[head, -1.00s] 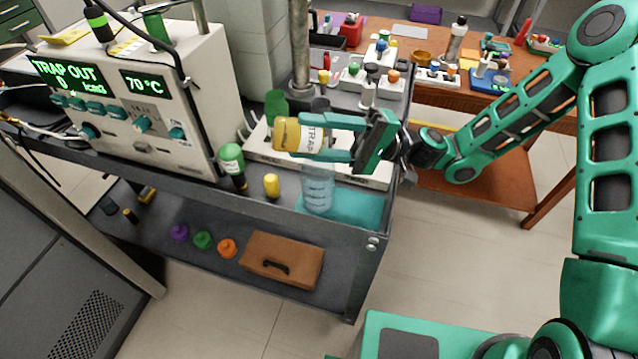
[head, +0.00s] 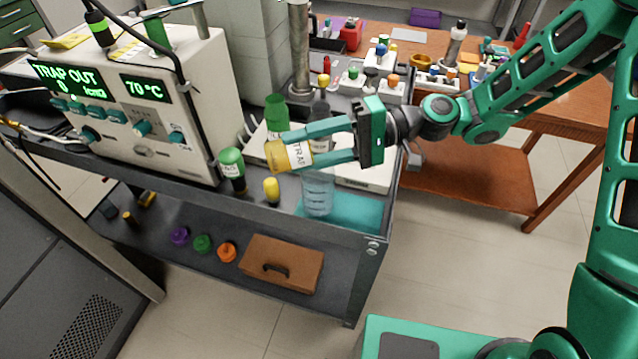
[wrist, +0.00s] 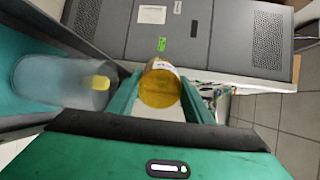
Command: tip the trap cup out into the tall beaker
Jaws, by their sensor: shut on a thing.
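The trap cup (head: 298,153), pale with a TRAP label and a yellow end, is held nearly on its side. Its yellow end points left and a little down in the head view. My gripper (head: 283,153) is shut on it, one finger on each side. The tall beaker (head: 318,194), clear and bluish, stands upright on a teal mat at the cart's front right corner. The cup is above and left of the beaker, apart from it. In the wrist view the cup (wrist: 160,88) is between the fingers and the beaker (wrist: 50,80) is at left.
A green-capped bottle (head: 232,168) and a small yellow-topped vial (head: 271,189) stand left of the beaker. A machine (head: 150,100) reading TRAP OUT 0 and 70 °C fills the cart's left. A metal post (head: 299,55) rises behind. A brown case (head: 282,262) lies on the lower shelf.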

